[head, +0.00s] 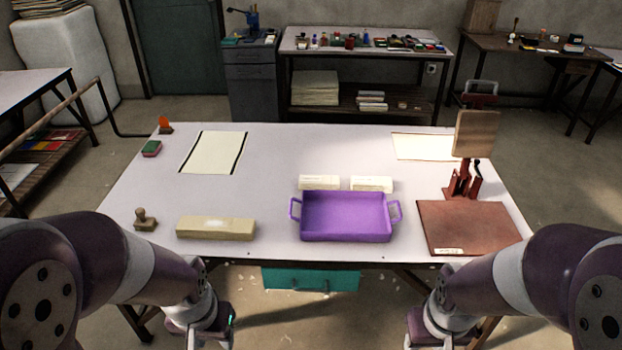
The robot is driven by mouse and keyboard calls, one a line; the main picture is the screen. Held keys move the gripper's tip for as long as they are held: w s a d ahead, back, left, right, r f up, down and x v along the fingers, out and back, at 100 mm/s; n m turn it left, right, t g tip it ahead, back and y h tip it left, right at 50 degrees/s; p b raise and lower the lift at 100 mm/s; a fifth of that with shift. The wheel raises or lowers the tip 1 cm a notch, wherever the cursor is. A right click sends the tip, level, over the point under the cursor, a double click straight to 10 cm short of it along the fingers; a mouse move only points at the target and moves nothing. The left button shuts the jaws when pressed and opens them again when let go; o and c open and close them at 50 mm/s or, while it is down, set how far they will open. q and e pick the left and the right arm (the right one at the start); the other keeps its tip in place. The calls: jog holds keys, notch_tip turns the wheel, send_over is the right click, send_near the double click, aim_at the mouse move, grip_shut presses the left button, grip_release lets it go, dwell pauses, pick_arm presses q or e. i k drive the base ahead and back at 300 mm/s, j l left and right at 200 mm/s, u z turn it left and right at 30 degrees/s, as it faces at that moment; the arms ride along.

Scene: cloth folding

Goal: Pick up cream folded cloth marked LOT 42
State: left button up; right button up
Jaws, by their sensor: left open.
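Two small cream folded bundles lie side by side behind the purple tray, a left one (319,182) and a right one (371,184). The tray hides part of their near sides. I cannot read a LOT 42 mark on either. A longer tan block (216,228) lies left of the tray near the front edge; I cannot tell if it is cloth. My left gripper (222,322) is open, low in front of the table and apart from everything on it. My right gripper (418,328) is low at the front right, its jaws not clear.
The purple tray (345,233) with two handles looks empty. A press (467,185) with a brown base board (467,228) stands right. A stamp (145,219) is at the left. Pale sheets (213,152) lie at the back. The table's middle (270,165) is clear.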

aim_at(384, 184)
jog(key=i+l+z, duration=0.2)
jog(key=i+z, duration=0.15)
jog(key=i, duration=0.2)
jog(key=i+l+z, duration=0.1)
jog(key=i+z, duration=0.25)
jog(key=i, duration=0.2)
jog(key=i+j+z, duration=0.1)
jog(key=i+z, duration=0.25)
jog(key=i, duration=0.2)
